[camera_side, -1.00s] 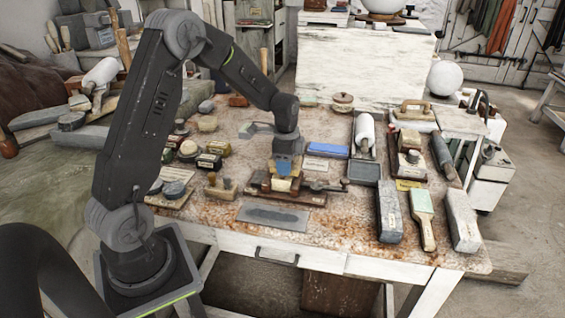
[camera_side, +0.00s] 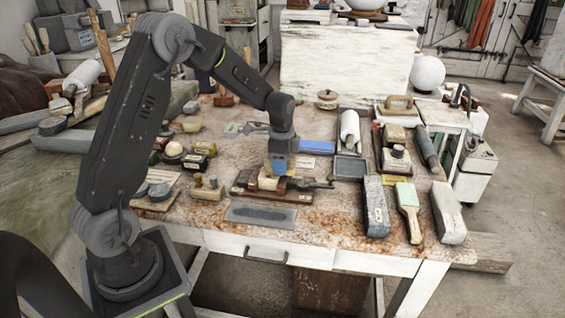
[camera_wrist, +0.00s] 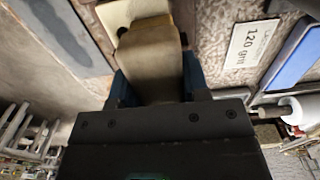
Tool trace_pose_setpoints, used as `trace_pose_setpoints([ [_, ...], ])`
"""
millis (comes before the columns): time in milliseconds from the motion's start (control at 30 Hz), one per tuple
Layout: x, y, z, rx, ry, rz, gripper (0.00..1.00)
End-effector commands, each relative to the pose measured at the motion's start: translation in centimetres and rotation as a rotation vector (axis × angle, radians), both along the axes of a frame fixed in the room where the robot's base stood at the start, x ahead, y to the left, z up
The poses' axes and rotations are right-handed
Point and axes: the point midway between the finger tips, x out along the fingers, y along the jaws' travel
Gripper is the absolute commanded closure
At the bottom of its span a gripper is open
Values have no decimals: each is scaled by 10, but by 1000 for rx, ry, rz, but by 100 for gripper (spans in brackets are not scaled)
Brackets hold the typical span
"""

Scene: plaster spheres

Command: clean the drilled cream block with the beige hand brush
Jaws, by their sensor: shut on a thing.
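My gripper (camera_side: 281,167), with blue fingers, points down over the wooden fixture (camera_side: 243,187) near the front middle of the table. In the wrist view my gripper (camera_wrist: 158,88) is shut on a beige, rounded body, which I take to be the beige hand brush (camera_wrist: 154,62). Its bristles are hidden from the wrist camera. A pale cream piece, likely the drilled cream block (camera_wrist: 117,15), shows just beyond the brush; in the side view the cream block (camera_side: 267,183) sits in the fixture under my fingers. I see no holes. I cannot tell whether brush and block touch.
A grey metal plate (camera_side: 261,215) lies in front of the fixture. A blue slab (camera_side: 316,145) lies behind, right of my gripper. Grey stone blocks (camera_side: 376,207) and a pale-headed, wooden-handled brush (camera_side: 409,205) lie at right. Stamps and small tins (camera_side: 193,162) crowd the left.

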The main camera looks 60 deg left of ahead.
Motion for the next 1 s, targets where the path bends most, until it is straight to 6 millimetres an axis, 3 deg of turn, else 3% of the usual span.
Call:
trace_pose_setpoints([
  [700, -27, 27, 1, 1, -2, 2, 77],
  [1000, -27, 27, 1, 0, -1, 0, 77],
])
